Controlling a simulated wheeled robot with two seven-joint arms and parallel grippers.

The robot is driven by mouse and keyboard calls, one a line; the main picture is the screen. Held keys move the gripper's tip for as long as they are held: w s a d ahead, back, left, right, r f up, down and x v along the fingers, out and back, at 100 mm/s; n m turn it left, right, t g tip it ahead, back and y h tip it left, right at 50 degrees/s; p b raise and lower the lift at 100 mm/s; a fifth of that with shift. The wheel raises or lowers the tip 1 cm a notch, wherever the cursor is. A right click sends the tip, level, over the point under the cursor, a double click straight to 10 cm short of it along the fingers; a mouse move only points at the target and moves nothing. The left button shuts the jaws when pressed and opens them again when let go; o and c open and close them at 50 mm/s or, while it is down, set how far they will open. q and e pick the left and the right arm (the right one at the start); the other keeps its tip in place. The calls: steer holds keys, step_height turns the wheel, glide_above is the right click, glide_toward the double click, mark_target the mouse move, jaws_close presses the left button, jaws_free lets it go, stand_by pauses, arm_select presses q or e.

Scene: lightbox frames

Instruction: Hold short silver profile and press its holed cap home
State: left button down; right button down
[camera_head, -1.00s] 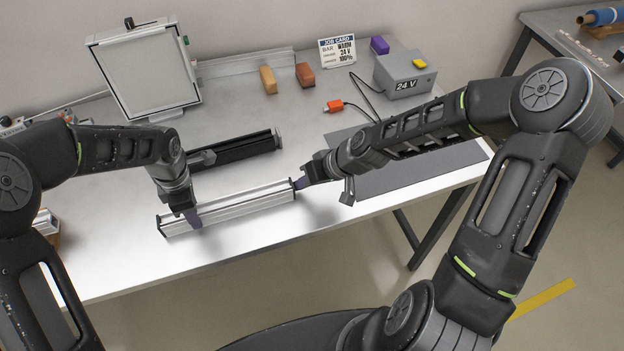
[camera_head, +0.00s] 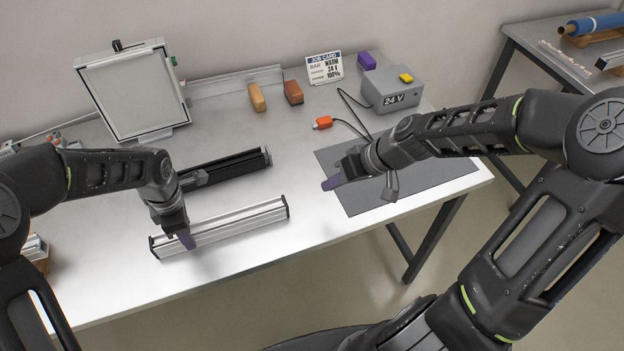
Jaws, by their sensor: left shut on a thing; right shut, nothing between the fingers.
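The short silver profile (camera_head: 237,223) lies lengthwise near the front edge of the table, with a dark end at its left and a dark cap (camera_head: 286,206) at its right end. The cap looks flush with the profile, but its hole is too small to make out. My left gripper (camera_head: 187,241) is shut on the profile near its left end. My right gripper (camera_head: 331,183) is shut and empty, to the right of the cap and apart from it, above the edge of the grey mat.
A black profile (camera_head: 228,167) lies behind the silver one. The grey mat (camera_head: 420,185) covers the table's right side. A grey 24 V box (camera_head: 392,94), an orange connector (camera_head: 323,122), coloured blocks (camera_head: 293,92) and a job card (camera_head: 324,67) stand behind. A framed panel (camera_head: 132,95) stands back left.

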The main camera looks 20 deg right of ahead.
steer(key=shift+s+d+r, duration=0.1)
steer(key=shift+r, duration=0.2)
arm_select(q)
steer(key=c, duration=0.8)
jaws_free()
steer(key=shift+c, duration=0.2)
step_height(320, 180, up, 12)
